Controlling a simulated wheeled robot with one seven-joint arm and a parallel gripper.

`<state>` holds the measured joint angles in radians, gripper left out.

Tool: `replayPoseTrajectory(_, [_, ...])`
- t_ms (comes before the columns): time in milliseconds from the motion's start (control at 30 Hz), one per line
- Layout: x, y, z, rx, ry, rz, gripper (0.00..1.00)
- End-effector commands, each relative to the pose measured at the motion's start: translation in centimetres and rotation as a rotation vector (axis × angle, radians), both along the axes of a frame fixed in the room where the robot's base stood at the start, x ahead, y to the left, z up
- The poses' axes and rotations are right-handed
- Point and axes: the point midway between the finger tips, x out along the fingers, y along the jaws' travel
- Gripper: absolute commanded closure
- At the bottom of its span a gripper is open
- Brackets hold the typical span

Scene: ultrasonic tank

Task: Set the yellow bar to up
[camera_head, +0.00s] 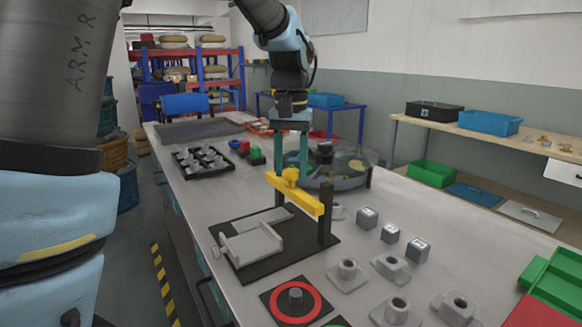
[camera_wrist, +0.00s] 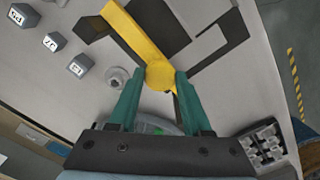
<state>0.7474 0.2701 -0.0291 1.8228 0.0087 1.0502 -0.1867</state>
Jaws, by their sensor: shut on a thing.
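The yellow bar (camera_head: 298,195) lies roughly level above a black base plate (camera_head: 240,262) on the bench. Its near right end is at a black upright post (camera_head: 326,215). My gripper (camera_head: 290,172) comes down from above at the bar's far left end, with its teal fingers on either side of it, and is shut on the bar. In the wrist view the yellow bar (camera_wrist: 138,40) runs up and left from a rounded end, which sits between the fingertips of my gripper (camera_wrist: 160,82). The exact finger contact is partly hidden.
A grey clamp-like block (camera_head: 252,243) sits on the base plate. Behind the bar stands a round grey tank (camera_head: 335,182). Several grey cubes (camera_head: 390,233) and metal fittings (camera_head: 347,275) lie to the right. A red-ringed pad (camera_head: 273,303) is in front.

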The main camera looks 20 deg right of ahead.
Motion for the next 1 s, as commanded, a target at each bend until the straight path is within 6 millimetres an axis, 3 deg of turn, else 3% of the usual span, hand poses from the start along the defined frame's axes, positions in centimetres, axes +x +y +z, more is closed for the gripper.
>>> replayPoseTrajectory(33, [0.1, 0.0, 1.6, -0.002, -0.003, 0.001, 1.00])
replayPoseTrajectory(133, [0.1, 0.0, 2.6, -0.002, -0.003, 0.001, 1.00])
replayPoseTrajectory(467, [0.2, -0.1, 2.8, -0.006, -0.007, 0.001, 1.00])
replayPoseTrajectory(500, [0.2, -0.1, 2.8, -0.006, -0.007, 0.001, 0.48])
replayPoseTrajectory(733, [0.1, -0.1, 2.6, -0.003, -0.004, 0.000, 0.22])
replayPoseTrajectory(1000, [0.1, 0.0, 2.6, -0.002, -0.002, 0.000, 0.22])
